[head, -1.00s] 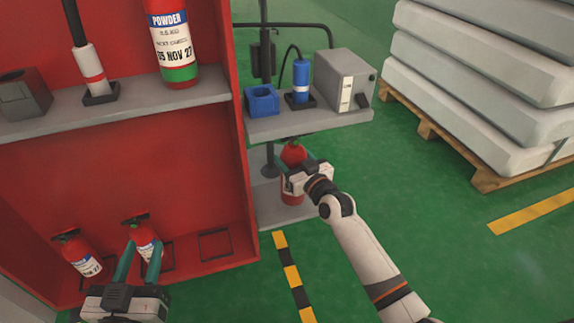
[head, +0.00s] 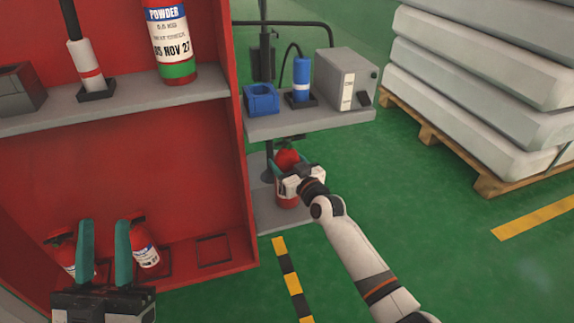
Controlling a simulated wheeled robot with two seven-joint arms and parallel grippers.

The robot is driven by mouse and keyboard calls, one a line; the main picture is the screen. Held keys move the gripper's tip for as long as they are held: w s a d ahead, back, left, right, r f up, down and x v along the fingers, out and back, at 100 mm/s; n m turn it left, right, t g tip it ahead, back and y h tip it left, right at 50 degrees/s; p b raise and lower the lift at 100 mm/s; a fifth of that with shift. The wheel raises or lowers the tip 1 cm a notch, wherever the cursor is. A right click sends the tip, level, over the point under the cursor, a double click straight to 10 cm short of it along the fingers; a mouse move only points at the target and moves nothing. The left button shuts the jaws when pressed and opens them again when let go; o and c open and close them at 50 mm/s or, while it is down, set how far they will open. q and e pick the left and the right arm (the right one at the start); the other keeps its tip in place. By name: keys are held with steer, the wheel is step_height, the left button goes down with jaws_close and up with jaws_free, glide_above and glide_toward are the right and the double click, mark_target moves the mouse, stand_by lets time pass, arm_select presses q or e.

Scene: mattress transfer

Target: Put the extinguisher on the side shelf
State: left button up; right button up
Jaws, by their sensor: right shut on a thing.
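A red extinguisher (head: 287,198) is in my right gripper (head: 288,164), under the upper side shelf (head: 310,125) and over the lower side shelf (head: 290,219). The gripper is shut on it and covers its middle. The extinguisher looks about upright; I cannot tell whether its base touches the lower shelf. My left gripper (head: 104,240) is open and empty, in front of the red cabinet (head: 180,140). Two more red extinguishers, one at the left (head: 62,250) and one beside it (head: 146,253), stand on the cabinet floor, partly hidden by the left fingers.
A large powder extinguisher (head: 172,45) stands on the cabinet shelf. Stacked mattresses (head: 480,95) lie on a pallet (head: 430,135) at right.

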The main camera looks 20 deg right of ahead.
arm_select(q)
steer(key=shift+s+r, duration=0.15)
steer(key=shift+s, duration=0.05)
arm_select(e)
steer(key=shift+r, duration=0.15)
steer(key=o, duration=1.7)
steer(key=shift+f, duration=0.2)
steer(key=shift+r, duration=0.1)
steer(key=p+v, duration=0.4)
steer(key=v, duration=0.8)
arm_select(q)
steer(key=w+f+g+y, duration=0.3)
steer(key=f+g, duration=0.6)
steer(key=f, duration=0.3)
steer(key=shift+w+a+y, duration=0.3)
steer(key=shift+w+a, duration=0.15)
steer(key=shift+w, duration=0.2)
arm_select(e)
steer(key=shift+g, duration=0.5)
steer(key=s+a+r, duration=0.2)
steer(key=s+r, duration=0.1)
steer(key=s, duration=0.2)
steer(key=s+a+r, duration=0.2)
steer(key=s+r, duration=0.1)
steer(key=s, duration=0.3)
steer(key=s+a+r, duration=0.2)
steer(key=s+r, duration=0.1)
steer(key=s, duration=0.3)
steer(key=shift+a+r, duration=0.25)
